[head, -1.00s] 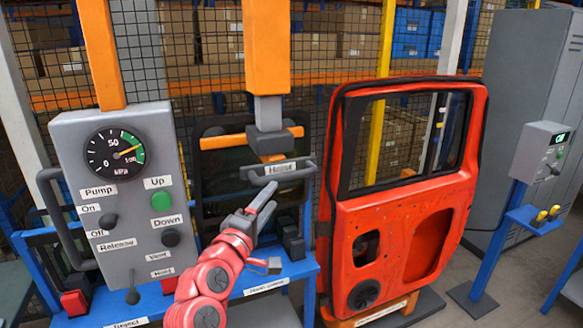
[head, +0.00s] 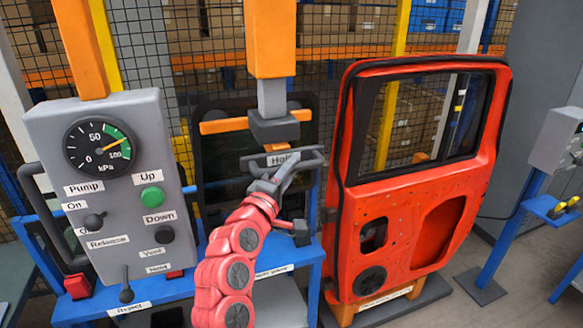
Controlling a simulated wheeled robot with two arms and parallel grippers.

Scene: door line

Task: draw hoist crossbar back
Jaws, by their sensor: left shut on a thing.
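The hoist crossbar (head: 308,161) is a grey bar with a label, partly covered, hanging below the orange hoist column (head: 270,40). My left gripper (head: 285,168) comes up from below on a red arm and is shut on the crossbar near its middle. Its fingers cover part of the bar and label. My right gripper is not in view.
A grey control box (head: 110,190) with gauge, buttons and levers stands close at the left. A red door (head: 420,180) stands upright just right of the crossbar. A blue bench (head: 310,270) lies below. A grey box on a blue post (head: 555,140) is at far right.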

